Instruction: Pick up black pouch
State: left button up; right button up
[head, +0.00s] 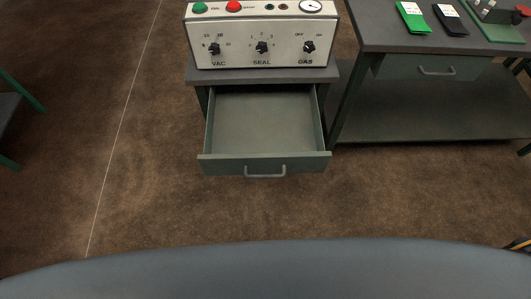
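The black pouch (450,19) lies flat on top of the dark workbench (378,38) at the upper right of the head view. It is small and dark with a white label at its far end. A green pouch (412,17) with a white label lies just left of it, with a narrow gap between them. Neither of my grippers is in the head view, so I cannot see whether they are open or shut.
A machine (262,38) with VAC, SEAL and GAS knobs stands on a stand left of the workbench. The stand's empty drawer (265,163) is pulled out towards me. The workbench drawer (440,71) is shut. Brown floor (160,210) is clear in front.

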aim_at(446, 13)
jog(key=z, duration=1.3)
jog(key=i+l+u, duration=0.2)
jog(key=u, duration=0.25)
jog(key=i+l+u, duration=0.1)
jog(key=l+u, duration=0.2)
jog(key=u, duration=0.15)
